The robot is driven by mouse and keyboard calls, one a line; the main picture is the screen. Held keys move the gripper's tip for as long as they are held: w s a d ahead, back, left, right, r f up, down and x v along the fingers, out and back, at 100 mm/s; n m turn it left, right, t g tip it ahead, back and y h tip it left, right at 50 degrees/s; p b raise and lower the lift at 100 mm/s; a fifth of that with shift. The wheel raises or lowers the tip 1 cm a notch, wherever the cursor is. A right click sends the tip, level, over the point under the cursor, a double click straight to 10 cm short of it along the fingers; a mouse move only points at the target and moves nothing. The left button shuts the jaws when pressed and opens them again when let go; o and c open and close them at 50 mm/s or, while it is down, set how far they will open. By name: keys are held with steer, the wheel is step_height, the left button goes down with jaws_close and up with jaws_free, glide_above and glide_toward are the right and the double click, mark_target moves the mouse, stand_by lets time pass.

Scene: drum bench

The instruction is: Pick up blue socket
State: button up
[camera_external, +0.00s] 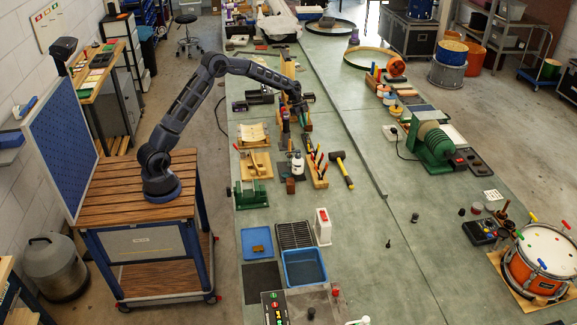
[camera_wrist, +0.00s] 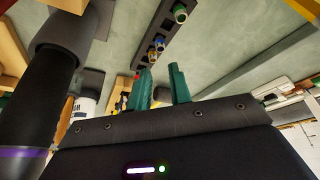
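A dark socket rail (camera_wrist: 168,31) runs through the upper middle of the wrist view with several coloured sockets on it. The blue socket (camera_wrist: 160,43) appears to sit on this rail, between a green socket (camera_wrist: 180,13) and a yellowish one (camera_wrist: 152,55). In the external view my gripper (camera_external: 302,110) is low over the bench's left half; the sockets are too small to make out there.
A white bottle (camera_external: 297,165), a screwdriver rack (camera_external: 315,168) and a hammer (camera_external: 342,170) stand or lie near my gripper. In the wrist view a large dark cylinder (camera_wrist: 50,90) fills the left side. The bench (camera_external: 350,235) is clear towards the front middle.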

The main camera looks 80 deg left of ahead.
mark_target(307, 139)
steer(key=x, duration=0.3)
steer(key=shift+w+d+f, duration=0.1)
steer(key=shift+f, duration=0.15)
steer(key=shift+a+x, duration=0.15)
steer(key=shift+x, duration=1.2)
steer(key=shift+a+x, duration=0.1)
steer(key=shift+x, duration=1.25)
jaws_close()
